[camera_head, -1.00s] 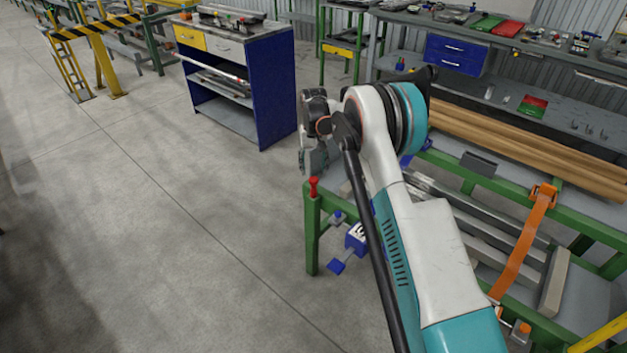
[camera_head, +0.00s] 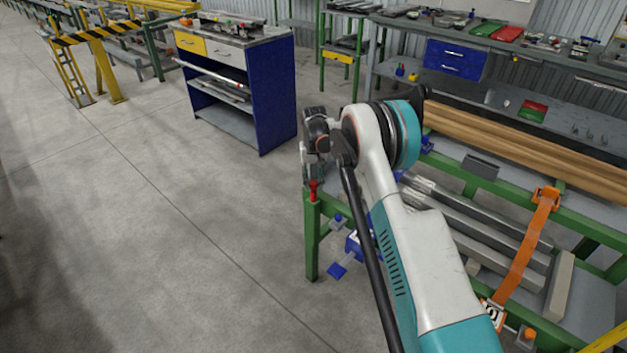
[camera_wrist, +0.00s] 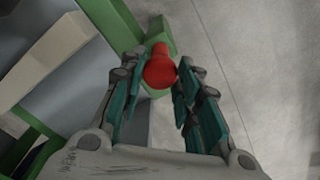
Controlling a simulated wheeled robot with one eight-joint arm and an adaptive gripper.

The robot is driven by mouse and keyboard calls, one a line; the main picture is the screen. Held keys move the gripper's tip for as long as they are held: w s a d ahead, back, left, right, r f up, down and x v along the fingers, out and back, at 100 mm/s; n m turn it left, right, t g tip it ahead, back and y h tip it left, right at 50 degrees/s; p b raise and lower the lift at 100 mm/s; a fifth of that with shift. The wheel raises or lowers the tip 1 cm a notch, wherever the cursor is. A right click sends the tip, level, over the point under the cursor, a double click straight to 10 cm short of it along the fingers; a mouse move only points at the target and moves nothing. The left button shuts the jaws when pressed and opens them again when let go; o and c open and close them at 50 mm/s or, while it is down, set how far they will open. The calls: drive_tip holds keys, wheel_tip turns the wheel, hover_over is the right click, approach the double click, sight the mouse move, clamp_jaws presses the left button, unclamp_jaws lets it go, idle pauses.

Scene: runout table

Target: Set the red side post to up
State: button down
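The red side post (camera_head: 313,189) is a short red peg on top of the green corner leg of the runout table (camera_head: 312,238). In the wrist view the red post (camera_wrist: 160,68) shows from above, with its rounded head between the tips of my gripper (camera_wrist: 155,82). The fingers are apart, with the post nearer the right finger; I cannot tell whether that finger touches it. In the head view my gripper (camera_head: 312,172) is right above and behind the post and partly hidden by my arm.
Grey metal bars (camera_head: 480,225) lie on the table, with an orange strap (camera_head: 530,245) across them. A blue cabinet (camera_head: 270,95) stands behind. The floor at left is clear.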

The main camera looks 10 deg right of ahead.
wheel_tip(320, 180, up, 20)
drive_tip(key=p, duration=0.8)
drive_tip(key=shift+p, duration=0.4)
drive_tip(key=shift+f, duration=0.1)
drive_tip(key=c, duration=1.2)
unclamp_jaws()
wheel_tip(320, 180, up, 12)
drive_tip(key=shift+f, duration=0.1)
